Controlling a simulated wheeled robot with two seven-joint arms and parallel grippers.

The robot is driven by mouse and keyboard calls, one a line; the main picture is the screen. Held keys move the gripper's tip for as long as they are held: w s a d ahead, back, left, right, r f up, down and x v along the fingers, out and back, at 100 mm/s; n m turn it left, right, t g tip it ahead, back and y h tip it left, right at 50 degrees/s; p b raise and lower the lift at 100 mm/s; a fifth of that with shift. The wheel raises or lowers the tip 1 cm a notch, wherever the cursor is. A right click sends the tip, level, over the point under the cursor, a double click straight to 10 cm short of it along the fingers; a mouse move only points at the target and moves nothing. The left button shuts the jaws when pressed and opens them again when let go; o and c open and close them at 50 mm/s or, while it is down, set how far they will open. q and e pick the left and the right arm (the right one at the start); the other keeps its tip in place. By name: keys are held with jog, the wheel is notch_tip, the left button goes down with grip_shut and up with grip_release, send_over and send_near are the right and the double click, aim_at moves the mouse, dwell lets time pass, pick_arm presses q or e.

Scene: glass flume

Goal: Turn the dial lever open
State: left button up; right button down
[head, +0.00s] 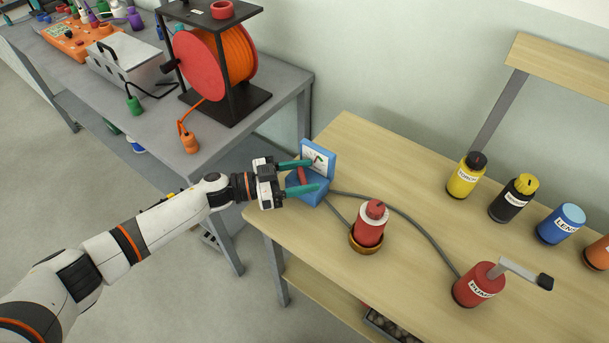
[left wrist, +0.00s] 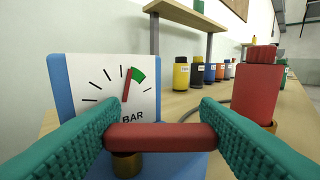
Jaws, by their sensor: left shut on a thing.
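The blue dial unit (head: 320,156) stands at the left end of the wooden bench. In the left wrist view its white dial face (left wrist: 112,90) reads BAR, with tick marks, a green sector and a red needle near it, pointing almost straight up. The red lever (left wrist: 160,137) lies crosswise in front of the face, above a brass-coloured pivot (left wrist: 126,166). My left gripper (head: 308,175) is shut on the lever, one teal finger at each end of it. My right gripper is in neither view.
A red bottle (head: 371,226) in a brass ring and a red PUMP bottle (head: 480,285) with a lever arm stand to the right, with dark hoses on the bench. Labelled bottles line the back. A grey table (head: 190,128) with an orange cable reel (head: 232,62) is at left.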

pick_arm(q)
jog(key=m+g+b, duration=0.2)
jog(key=g+b, duration=0.1)
jog(key=m+g+b, duration=0.2)
jog(key=g+b, duration=0.1)
jog(key=a+m+g+b, duration=0.1)
jog(key=m+g+b, duration=0.1)
jog(key=g+b, duration=0.1)
jog(key=shift+w+f, duration=0.1)
jog(key=shift+f, duration=0.2)
jog(key=shift+a+r+m+g+y+b, duration=0.1)
jog(key=shift+r+m+g+y+b, duration=0.15)
jog(key=shift+m+g+y+b, duration=0.45)
jog(key=o, duration=1)
jog(key=shift+a+r, duration=0.1)
